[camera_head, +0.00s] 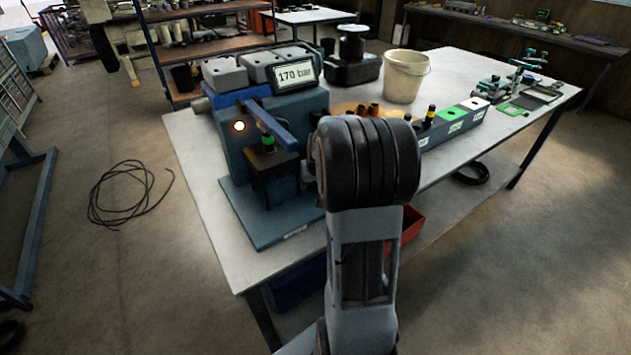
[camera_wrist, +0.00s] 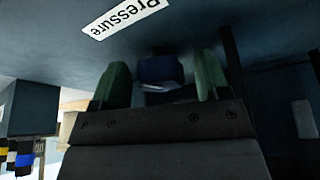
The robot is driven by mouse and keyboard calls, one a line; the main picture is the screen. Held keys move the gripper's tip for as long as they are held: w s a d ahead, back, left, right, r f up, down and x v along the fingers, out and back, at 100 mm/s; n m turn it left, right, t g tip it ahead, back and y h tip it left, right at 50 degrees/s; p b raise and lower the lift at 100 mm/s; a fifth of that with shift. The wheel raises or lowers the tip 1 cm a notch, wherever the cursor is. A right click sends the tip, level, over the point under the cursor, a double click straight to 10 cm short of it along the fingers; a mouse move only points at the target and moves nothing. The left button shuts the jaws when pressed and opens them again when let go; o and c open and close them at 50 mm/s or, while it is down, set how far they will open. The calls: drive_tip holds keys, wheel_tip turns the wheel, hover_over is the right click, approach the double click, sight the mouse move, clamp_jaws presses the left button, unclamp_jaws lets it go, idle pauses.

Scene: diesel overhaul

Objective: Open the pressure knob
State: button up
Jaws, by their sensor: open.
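The blue pressure knob (camera_wrist: 160,68) is in the wrist view, on a dark blue panel below a white label reading "Pressure" (camera_wrist: 125,17). My gripper (camera_wrist: 163,82) has its two green fingertips apart, one on each side of the knob. I cannot tell whether either finger touches it. In the head view, the blue test rig (camera_head: 233,135) stands on the table with a display (camera_head: 295,74) reading 170 bar. My own arm hides the knob and the fingertips there.
The rig's blue lever (camera_head: 268,124) is left of my wrist. A white bucket (camera_head: 406,76) and a long block with green and white tops (camera_head: 455,122) stand on the table (camera_head: 200,190) to the right. A red bin (camera_head: 412,223) is below the table edge.

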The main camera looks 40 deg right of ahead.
drive_tip(key=shift+c, duration=0.3)
drive_tip(key=c, duration=0.8)
drive_tip(key=shift+c, duration=0.2)
